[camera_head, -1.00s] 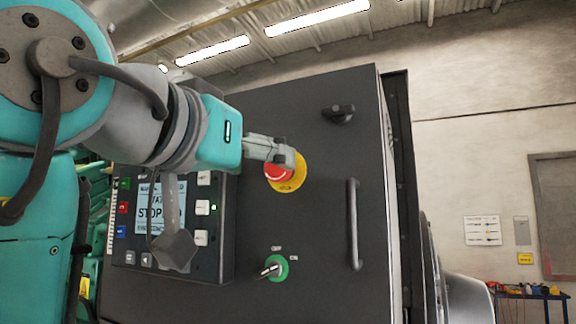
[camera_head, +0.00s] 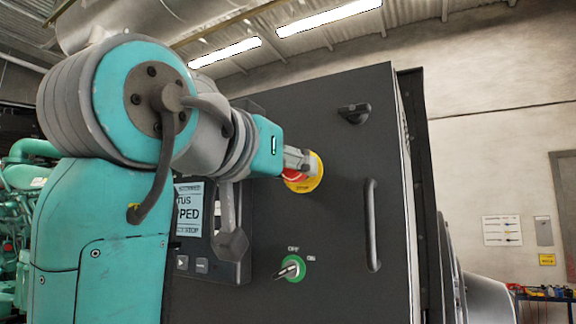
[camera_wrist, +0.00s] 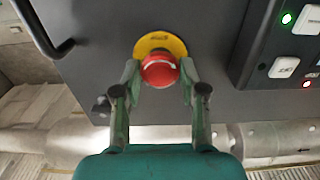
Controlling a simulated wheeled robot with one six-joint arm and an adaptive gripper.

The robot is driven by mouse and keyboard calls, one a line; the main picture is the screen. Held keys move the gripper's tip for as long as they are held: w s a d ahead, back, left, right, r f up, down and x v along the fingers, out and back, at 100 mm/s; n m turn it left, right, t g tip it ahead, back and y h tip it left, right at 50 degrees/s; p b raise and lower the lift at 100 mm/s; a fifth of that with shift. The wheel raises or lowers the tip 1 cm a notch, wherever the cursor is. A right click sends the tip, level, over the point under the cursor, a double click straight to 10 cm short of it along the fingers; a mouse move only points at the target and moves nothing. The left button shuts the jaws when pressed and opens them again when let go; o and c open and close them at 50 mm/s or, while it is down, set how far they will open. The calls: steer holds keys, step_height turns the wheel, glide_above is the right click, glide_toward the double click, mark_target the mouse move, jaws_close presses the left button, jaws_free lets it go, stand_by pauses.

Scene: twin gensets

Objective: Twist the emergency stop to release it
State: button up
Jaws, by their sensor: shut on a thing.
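The emergency stop is a red mushroom button (camera_wrist: 159,70) on a yellow round plate (camera_wrist: 158,42), fixed to the dark cabinet front. My gripper (camera_wrist: 159,82) has its two fingers on either side of the red button in the wrist view and is shut on it. A white arrow mark shows on the button's face. In the head view my gripper (camera_head: 300,162) covers much of the button, and only part of the red (camera_head: 292,176) and the yellow plate (camera_head: 315,173) shows.
Below the button is a key switch with a green ring (camera_head: 291,268). A vertical handle (camera_head: 372,225) is to the right, and a black latch (camera_head: 354,113) is above. A control panel with a screen (camera_head: 189,209) is partly hidden behind my arm.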

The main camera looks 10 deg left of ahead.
steer(key=shift+m, duration=3.8)
steer(key=o, duration=1.1)
steer(key=shift+o, duration=0.2)
steer(key=v, duration=1.2)
